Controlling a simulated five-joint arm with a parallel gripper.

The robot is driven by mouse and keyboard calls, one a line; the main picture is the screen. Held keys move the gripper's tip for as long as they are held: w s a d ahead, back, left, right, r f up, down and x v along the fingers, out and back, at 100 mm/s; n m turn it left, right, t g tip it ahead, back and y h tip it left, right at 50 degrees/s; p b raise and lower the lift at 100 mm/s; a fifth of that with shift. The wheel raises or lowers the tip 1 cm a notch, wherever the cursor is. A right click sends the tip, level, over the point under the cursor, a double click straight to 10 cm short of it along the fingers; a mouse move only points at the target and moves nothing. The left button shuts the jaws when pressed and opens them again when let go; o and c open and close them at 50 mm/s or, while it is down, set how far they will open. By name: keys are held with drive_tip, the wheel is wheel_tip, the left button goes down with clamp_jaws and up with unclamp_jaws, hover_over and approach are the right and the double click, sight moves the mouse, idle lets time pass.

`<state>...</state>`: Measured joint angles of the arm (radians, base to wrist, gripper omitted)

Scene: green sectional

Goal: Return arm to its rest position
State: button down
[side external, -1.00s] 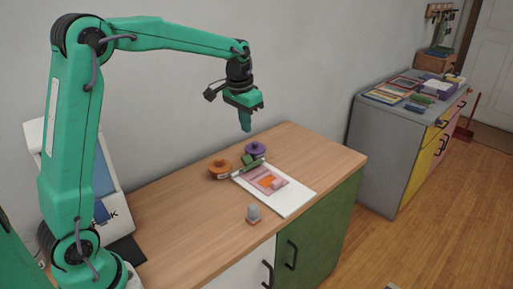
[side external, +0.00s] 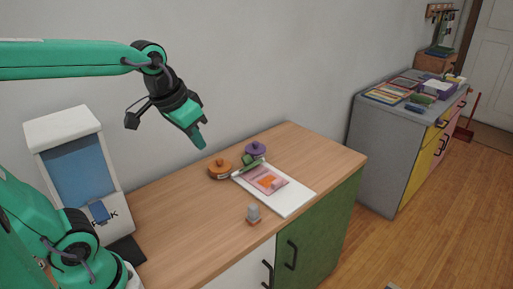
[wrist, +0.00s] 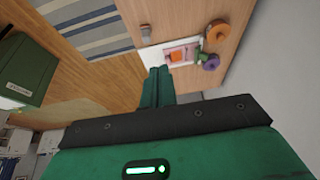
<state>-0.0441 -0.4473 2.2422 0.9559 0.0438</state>
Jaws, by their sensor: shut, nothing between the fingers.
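My gripper (side external: 201,142) is green, shut and empty. It hangs in the air above the left part of the wooden counter (side external: 165,215), tilted down to the right. In the wrist view its fingers (wrist: 158,76) are together, with nothing between them. The counter carries an orange round container (side external: 220,169), a purple round container (side external: 256,149), a green item (side external: 249,161), a white board (side external: 297,199) with a pink and orange picture (side external: 265,181), and a small grey-topped object (side external: 253,213). My gripper is apart from all of them.
A white dispenser-like box with a blue front (side external: 82,170) stands at the counter's left end, near my arm. The wall (side external: 290,60) runs behind the counter. A grey cabinet (side external: 385,150) with books on top stands to the right. The counter's left middle is clear.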

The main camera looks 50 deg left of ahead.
drive_tip(key=s+d+f+t, duration=0.1)
drive_tip(key=s+f, duration=0.1)
drive_tip(key=s, duration=0.5)
drive_tip(key=shift+d+f, duration=0.15)
drive_tip(key=shift+f, duration=0.2)
idle(1.0)
